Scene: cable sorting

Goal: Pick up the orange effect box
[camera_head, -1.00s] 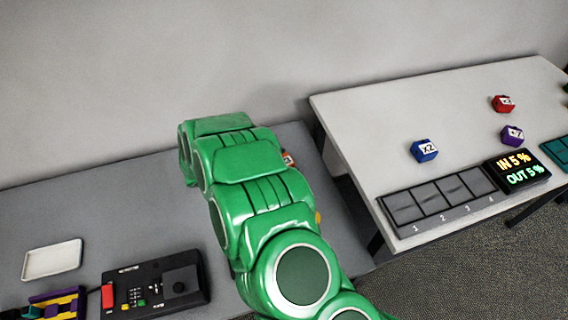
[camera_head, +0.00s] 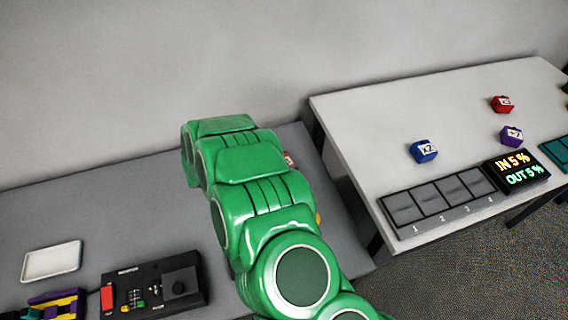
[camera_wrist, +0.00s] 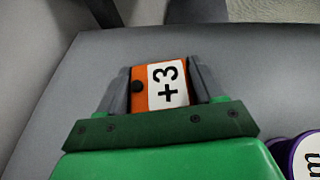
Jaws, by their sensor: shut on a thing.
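The orange effect box (camera_wrist: 174,67) has a white label reading "+3" and sits between the two grey fingers of my gripper (camera_wrist: 162,85) in the wrist view. My gripper is shut on it, with a finger against each side. The grey table surface shows around the box; I cannot tell whether the box is lifted off it. In the head view my green arm hides most of the gripper, and only a small piece of the box (camera_head: 289,159) shows past the arm's right edge.
A purple round thing (camera_wrist: 293,158) is at the wrist view's lower right. The second table (camera_head: 365,115) holds a blue box (camera_head: 424,151), a red box (camera_head: 502,104), a purple box (camera_head: 512,136), a slotted tray (camera_head: 440,197) and a display (camera_head: 518,170). A black controller (camera_head: 155,288) and white dish (camera_head: 52,261) are at left.

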